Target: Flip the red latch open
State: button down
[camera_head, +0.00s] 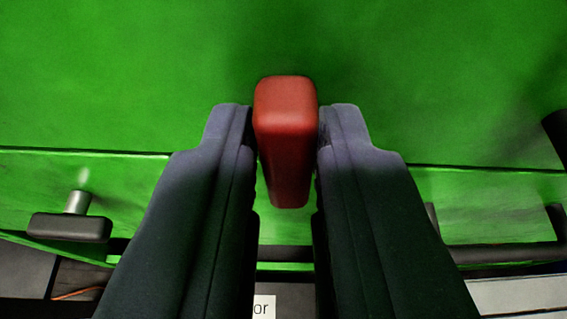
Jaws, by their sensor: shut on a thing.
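The red latch (285,140) is a rounded block in the middle of the head camera view, in front of a green panel (120,70). My gripper (285,135) has one dark finger on each side of the latch and is shut on it. The latch's upper end stands out a little beyond the fingertips. Where the latch joins the machine cannot be seen clearly.
A black knob on a silver stem (70,227) sticks out at the lower left. A dark bar (505,253) runs across the lower right below the green panel's edge. A white label (263,306) shows partly at the bottom. The green surface above is bare.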

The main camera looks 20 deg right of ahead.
jog(key=shift+d+m, duration=0.1)
jog(key=shift+m, duration=0.3)
dwell(0.3)
jog(key=c, duration=1.1)
grip_release()
jog(key=p+v, duration=0.2)
jog(key=v, duration=0.5)
jog(key=shift+s+r, duration=0.1)
jog(key=shift+s, duration=0.3)
